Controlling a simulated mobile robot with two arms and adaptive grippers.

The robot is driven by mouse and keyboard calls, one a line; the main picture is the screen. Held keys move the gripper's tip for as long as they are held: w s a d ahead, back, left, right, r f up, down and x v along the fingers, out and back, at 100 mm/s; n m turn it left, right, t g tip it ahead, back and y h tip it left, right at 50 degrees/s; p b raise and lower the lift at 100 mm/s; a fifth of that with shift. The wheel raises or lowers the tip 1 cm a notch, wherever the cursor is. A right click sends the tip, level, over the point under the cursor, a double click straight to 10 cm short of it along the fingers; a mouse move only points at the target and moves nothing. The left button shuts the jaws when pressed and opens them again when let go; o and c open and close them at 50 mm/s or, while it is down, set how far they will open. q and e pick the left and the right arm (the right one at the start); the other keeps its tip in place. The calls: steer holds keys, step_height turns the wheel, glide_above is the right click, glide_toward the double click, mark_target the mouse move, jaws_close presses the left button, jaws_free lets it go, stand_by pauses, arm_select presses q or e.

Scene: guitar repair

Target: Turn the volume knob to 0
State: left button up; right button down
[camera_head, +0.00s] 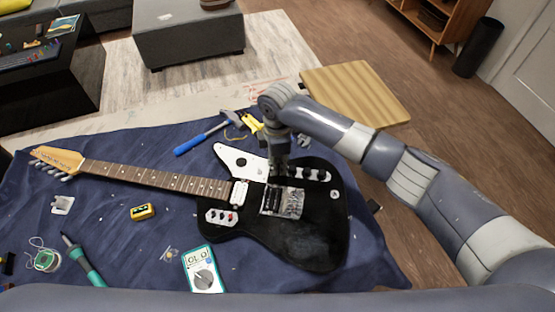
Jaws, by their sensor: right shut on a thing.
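A black electric guitar (305,240) lies face up on a blue cloth, its neck (160,178) pointing left. A row of chrome knobs (312,173) sits on its upper right side, beside a white pickguard (232,160). My right gripper (278,175) points down at the left end of this row, by the pickguard's edge. It is shut on what appears to be the volume knob, which its fingers hide. The knob's setting cannot be read. My left gripper is not in view.
A second control plate (222,217) with small knobs is at the guitar's lower left. A multimeter (203,270), soldering iron (82,260), yellow box (142,212) and blue-handled hammer (205,135) lie around. A wooden board (358,90) is behind my right arm.

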steer(key=shift+r+n, duration=0.1)
steer(key=shift+n, duration=0.6)
steer(key=c, duration=1.5)
jaws_free()
steer(key=shift+o, duration=0.2)
step_height(320, 180, up, 12)
